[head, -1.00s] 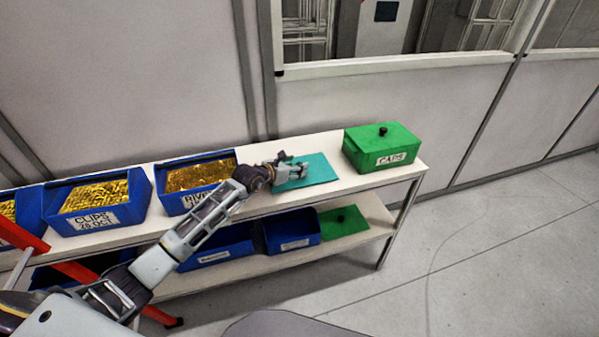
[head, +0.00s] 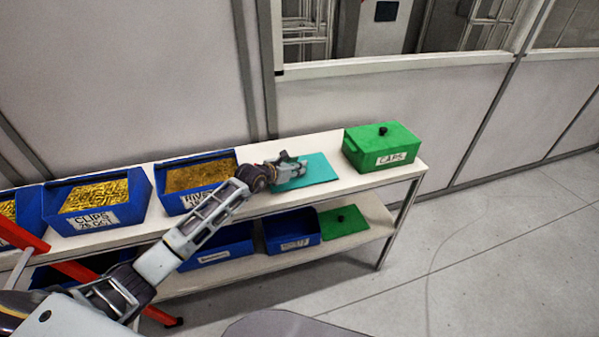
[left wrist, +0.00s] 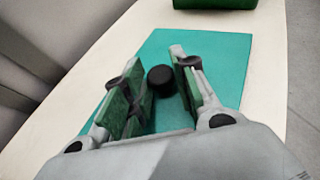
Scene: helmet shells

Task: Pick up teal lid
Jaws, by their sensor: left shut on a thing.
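The teal lid (head: 322,170) is a flat plate lying on the white top shelf, between a blue bin and the green box. It also fills the middle of the left wrist view (left wrist: 225,72), with a round black knob (left wrist: 161,80) standing on it. My left gripper (head: 296,168) is down over the lid, reaching in from the left. In the left wrist view its green-padded fingers (left wrist: 155,70) stand on either side of the knob, and it is shut on the lid by this knob. The fingers hide part of the lid. My right gripper is in no view.
A green box labelled CAPS (head: 382,150) stands right of the lid. Blue bins (head: 98,205) with gold-coloured parts stand to the left. The lower shelf holds blue bins and another green lid (head: 343,222). A wall runs behind the rack; a red frame (head: 75,272) stands at left.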

